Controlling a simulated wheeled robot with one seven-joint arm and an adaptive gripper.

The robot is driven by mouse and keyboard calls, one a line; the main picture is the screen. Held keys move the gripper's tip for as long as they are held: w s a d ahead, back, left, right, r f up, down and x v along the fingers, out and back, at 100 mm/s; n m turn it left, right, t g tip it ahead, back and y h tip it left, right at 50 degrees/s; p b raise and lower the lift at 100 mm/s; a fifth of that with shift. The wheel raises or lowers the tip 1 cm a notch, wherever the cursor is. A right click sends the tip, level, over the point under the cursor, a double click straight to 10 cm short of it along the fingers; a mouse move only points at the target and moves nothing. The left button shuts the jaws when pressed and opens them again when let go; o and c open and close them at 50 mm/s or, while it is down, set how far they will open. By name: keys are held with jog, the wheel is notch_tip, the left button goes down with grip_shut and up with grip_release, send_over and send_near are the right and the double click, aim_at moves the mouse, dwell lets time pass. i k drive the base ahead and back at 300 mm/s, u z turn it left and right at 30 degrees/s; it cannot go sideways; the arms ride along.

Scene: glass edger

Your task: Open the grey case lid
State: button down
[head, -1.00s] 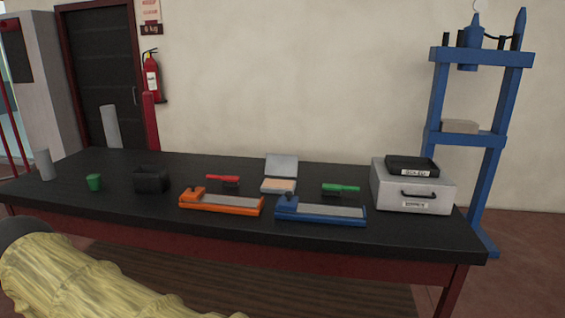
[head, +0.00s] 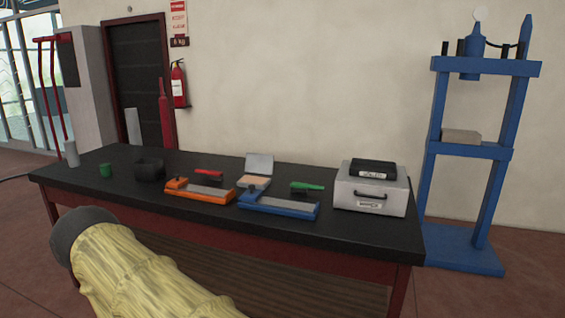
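A light grey case (head: 352,202) with a dark handle (head: 371,196) and a white label on its front stands at the right end of the black table in the head view. Its lid looks shut. A black tray (head: 373,168) with a white label rests on top of it. A smaller case (head: 259,164) at mid-table stands with its grey lid raised and a tan inside showing. My arm, in a yellow cover, shows at the lower left, well apart from the grey case. My gripper is not in view.
On the black table (head: 345,232) lie orange (head: 205,192) and blue (head: 280,205) holders, red (head: 207,173) and green (head: 305,186) brushes, a black container (head: 149,168) and a green cup (head: 106,171). A blue press frame (head: 435,165) stands right of the table.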

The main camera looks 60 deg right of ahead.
aim_at(255, 164)
jog(key=z, duration=1.25)
